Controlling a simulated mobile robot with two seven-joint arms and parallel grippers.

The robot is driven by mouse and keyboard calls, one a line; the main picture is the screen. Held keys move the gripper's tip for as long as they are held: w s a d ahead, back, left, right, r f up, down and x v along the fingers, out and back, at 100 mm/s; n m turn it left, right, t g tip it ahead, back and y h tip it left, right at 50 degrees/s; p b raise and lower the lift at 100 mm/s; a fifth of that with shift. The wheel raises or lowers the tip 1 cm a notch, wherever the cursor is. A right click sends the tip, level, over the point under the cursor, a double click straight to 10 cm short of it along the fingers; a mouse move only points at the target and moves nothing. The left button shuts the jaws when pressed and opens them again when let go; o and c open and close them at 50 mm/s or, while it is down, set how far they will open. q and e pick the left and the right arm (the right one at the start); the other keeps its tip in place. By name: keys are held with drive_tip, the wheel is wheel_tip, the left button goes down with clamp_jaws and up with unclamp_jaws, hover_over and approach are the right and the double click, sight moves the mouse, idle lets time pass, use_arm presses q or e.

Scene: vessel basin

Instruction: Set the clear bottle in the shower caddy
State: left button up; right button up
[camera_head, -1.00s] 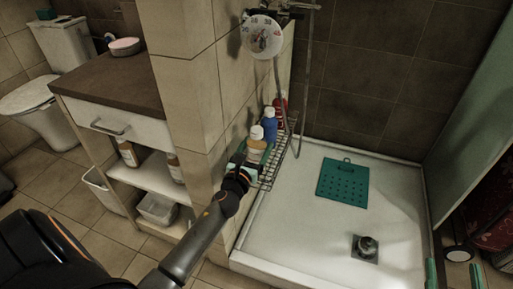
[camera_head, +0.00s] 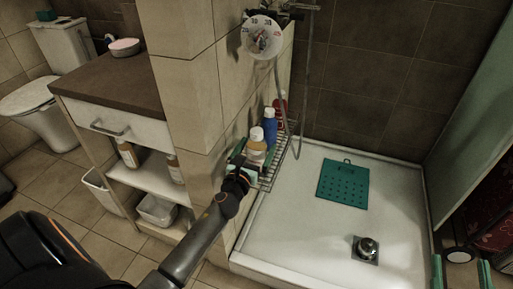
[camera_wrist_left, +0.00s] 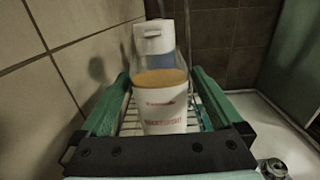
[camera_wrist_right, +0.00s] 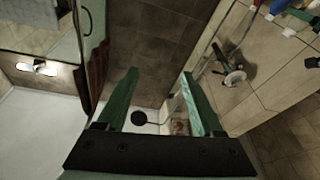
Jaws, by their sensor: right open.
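The clear bottle (camera_head: 257,149), with a white cap and orange contents, stands upright in the near end of the wire shower caddy (camera_head: 274,172) on the tiled wall. In the left wrist view the bottle (camera_wrist_left: 164,100) is between and ahead of the fingers of my left gripper (camera_wrist_left: 160,82). Gaps show on both sides of it, with caddy wires visible there, so the gripper is open. In the head view my left gripper (camera_head: 242,163) is at the caddy's near end. My right gripper (camera_wrist_right: 160,75) is open and empty; its fingertips show at the lower right (camera_head: 461,268).
A blue bottle (camera_head: 270,127) and a red bottle (camera_head: 281,108) stand behind the clear one in the caddy. The tiled wall (camera_wrist_left: 45,60) is close on the left. A teal mat (camera_head: 342,185) and a drain (camera_head: 366,248) are on the shower tray (camera_head: 300,225).

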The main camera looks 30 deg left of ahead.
sight(254, 152)
use_arm(q)
drive_tip(key=shift+r, duration=0.15)
drive_tip(key=shift+v, duration=1.15)
drive_tip(key=v, duration=0.5)
drive_tip(key=shift+s, duration=0.1)
drive_tip(key=s+d+r+n+t+h, duration=0.1)
drive_tip(key=s+d+r+n+h, duration=0.4)
drive_tip(key=d+n, duration=0.4)
drive_tip(key=s+d+r+n+t+h, duration=0.2)
drive_tip(key=s+d+r+n+h, duration=0.4)
drive_tip(key=n, duration=1.1)
drive_tip(key=d+r+h, duration=0.1)
drive_tip(key=d+r, duration=0.2)
drive_tip(key=d, duration=0.1)
drive_tip(key=shift+s+r, duration=0.25)
drive_tip(key=shift+r, duration=0.1)
use_arm(e)
drive_tip(key=shift+s+a+r+n+t+y, duration=0.15)
drive_tip(key=shift+r+t+y, duration=0.1)
drive_tip(key=shift+r, duration=0.35)
drive_tip(key=shift+s+d+r+n+t+y, duration=0.15)
drive_tip(key=shift+r+t+y, duration=0.1)
drive_tip(key=shift+r, duration=0.3)
